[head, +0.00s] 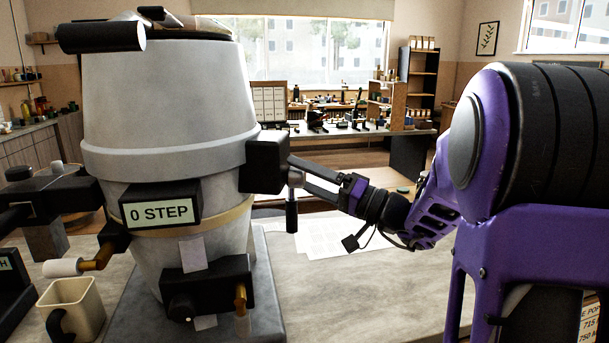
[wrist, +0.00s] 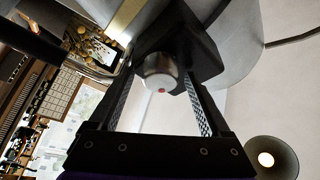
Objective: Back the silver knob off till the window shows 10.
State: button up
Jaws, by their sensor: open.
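The silver knob (wrist: 160,72) is round, with a red dot on its face, and sticks out of a black block (wrist: 180,45) in the wrist view. In the head view a small silver part (head: 296,178) shows at the block on the hopper's right side, partly behind the fingers. My gripper (head: 293,171) is open, its two fingers on either side of the knob; gaps show in the wrist view, and I cannot tell whether either finger touches. The window (head: 160,212) on the hopper's front reads "0 STEP".
The grey hopper (head: 165,100) fills the left. A dark handle (head: 291,215) hangs just below the fingers. A beige mug (head: 85,300) stands at lower left. Paper sheets (head: 335,238) lie on the bench behind my gripper. The bench right of the hopper is mostly clear.

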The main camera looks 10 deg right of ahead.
grip_shut()
dwell(0.4)
jog(key=m+h, duration=0.1)
jog(key=m, duration=0.2)
jog(key=shift+m+h, duration=0.3)
jog(key=shift+m, duration=0.1)
jog(key=shift+f+m+h+p, duration=0.1)
jog(key=shift+m+h+p, duration=0.3)
jog(key=shift+m, duration=0.8)
grip_release()
